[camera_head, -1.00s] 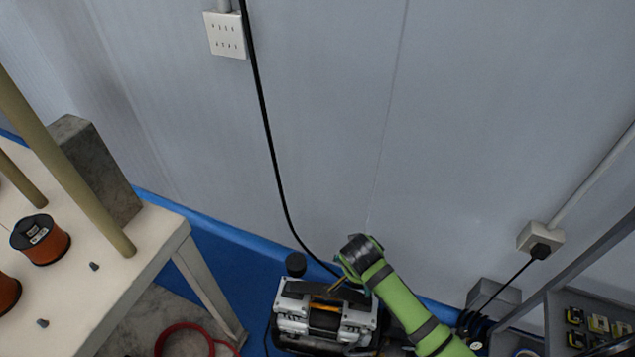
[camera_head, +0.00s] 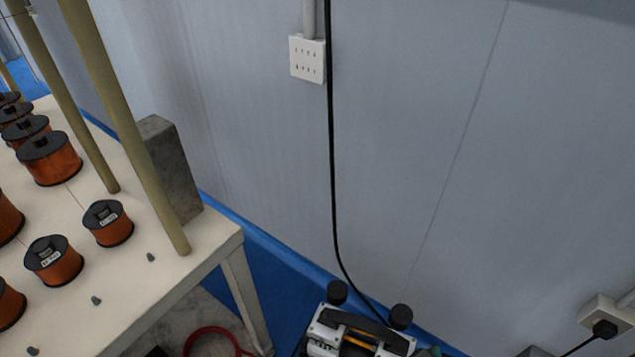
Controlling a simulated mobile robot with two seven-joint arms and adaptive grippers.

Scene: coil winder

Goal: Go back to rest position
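Neither of my grippers shows in the head view. The task names no object. A white table (camera_head: 215,240) on the left carries copper wire spools, among them a small one (camera_head: 108,223) near its right end and another (camera_head: 54,261) beside it. A machine with a black handle and silver sides (camera_head: 358,335) stands on the floor at the bottom, cut off by the frame edge.
Tan poles (camera_head: 130,130) and a grey block (camera_head: 171,170) stand at the table's far end. A black cable (camera_head: 332,180) runs down the wall from near a socket panel (camera_head: 308,59).

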